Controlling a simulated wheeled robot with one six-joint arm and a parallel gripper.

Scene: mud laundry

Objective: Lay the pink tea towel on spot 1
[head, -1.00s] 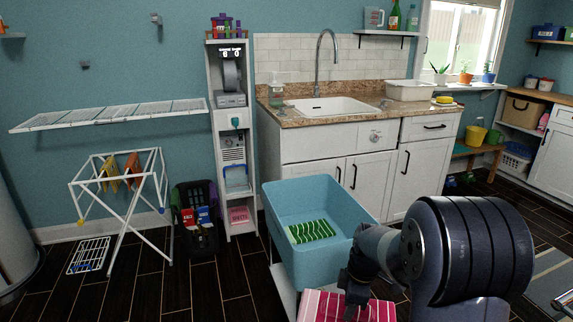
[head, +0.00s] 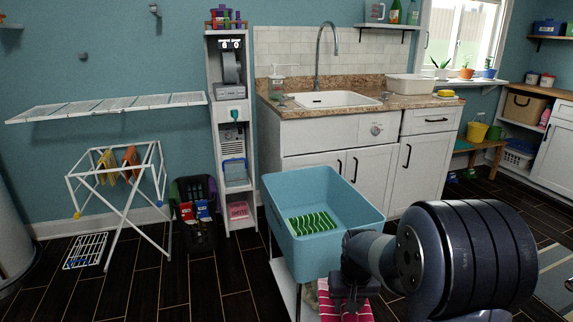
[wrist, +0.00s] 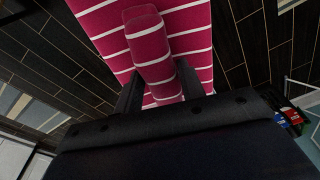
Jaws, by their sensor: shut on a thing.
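The pink tea towel with white stripes (head: 335,313) hangs below my gripper (head: 352,285) at the bottom of the head view. In the wrist view the towel (wrist: 200,25) fills the top middle, and a bunched fold of it sits between the two fingers of my gripper (wrist: 160,95). My gripper is shut on that fold. In the head view the towel is in front of the blue tub, and its lower part is cut off by the picture edge. I cannot make out a marker for spot 1.
A blue tub (head: 283,226) on a stand holds a green striped cloth (head: 313,224) close behind my gripper. A white wall rack (head: 105,108) and a folding airer (head: 110,170) with small cloths stand at the left. A dark crate (head: 195,215) is beside the tall shelf.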

